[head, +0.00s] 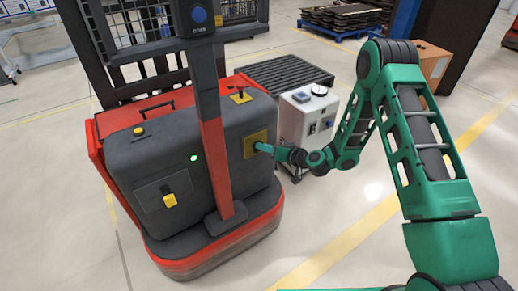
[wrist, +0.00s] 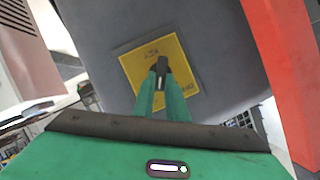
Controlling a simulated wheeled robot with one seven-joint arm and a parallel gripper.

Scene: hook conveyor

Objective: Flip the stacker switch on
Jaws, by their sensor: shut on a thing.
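The stacker (head: 150,150) is a red and dark grey machine on the left in the head view. A yellow plate (head: 256,142) sits on the right part of its grey body. The plate also shows in the wrist view (wrist: 185,62), with a dark switch lever (wrist: 161,72) at its middle. My gripper (head: 262,147) reaches the plate from the right. In the wrist view its green fingers (wrist: 162,88) are shut on the dark lever. The lettering on the plate is too small to read. A green light (head: 193,158) glows on the stacker's body.
A red and dark post (head: 212,130) rises in front of the stacker's body, left of my gripper. A white cabinet (head: 305,125) stands close behind my wrist. A slatted dark platform (head: 285,73) lies behind it. The floor in front is clear.

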